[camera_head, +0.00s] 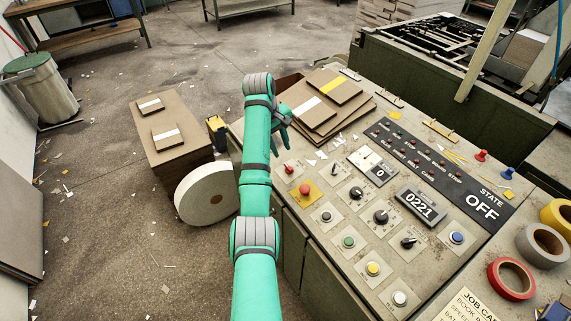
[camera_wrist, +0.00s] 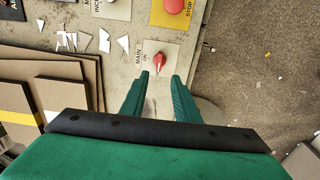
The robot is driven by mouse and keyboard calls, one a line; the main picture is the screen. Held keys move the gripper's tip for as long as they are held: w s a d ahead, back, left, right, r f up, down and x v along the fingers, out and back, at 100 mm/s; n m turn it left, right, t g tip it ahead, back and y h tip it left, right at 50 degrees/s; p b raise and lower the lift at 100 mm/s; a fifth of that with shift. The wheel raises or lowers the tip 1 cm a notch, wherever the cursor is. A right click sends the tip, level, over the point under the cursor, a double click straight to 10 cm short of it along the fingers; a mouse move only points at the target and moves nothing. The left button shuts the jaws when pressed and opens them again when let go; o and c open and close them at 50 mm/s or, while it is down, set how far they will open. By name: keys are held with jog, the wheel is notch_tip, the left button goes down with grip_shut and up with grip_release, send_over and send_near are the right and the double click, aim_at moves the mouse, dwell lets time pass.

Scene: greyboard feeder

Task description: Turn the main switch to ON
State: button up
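The main switch is a red knob (camera_wrist: 159,66) on a pale plate marked MAIN and ON in the wrist view. It also shows on the control panel in the head view (camera_head: 289,169). My gripper (camera_wrist: 161,77) is open, its two green fingers apart with nothing between them. The fingertips point at the switch and appear just short of the knob; the exact gap cannot be told. In the head view my gripper (camera_head: 286,142) hangs over the panel's near left corner. The state display (camera_head: 482,206) reads OFF.
A red stop button (camera_head: 305,189) on a yellow plate sits beside the switch. Stacked greyboard sheets (camera_head: 322,103) lie behind my gripper, with white paper scraps near. Several knobs and buttons fill the panel to the right. A white roll (camera_head: 207,195) stands left of my arm.

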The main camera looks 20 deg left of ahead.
aim_at(287, 167)
jog(key=x, duration=1)
jog(key=shift+f, duration=0.15)
grip_shut()
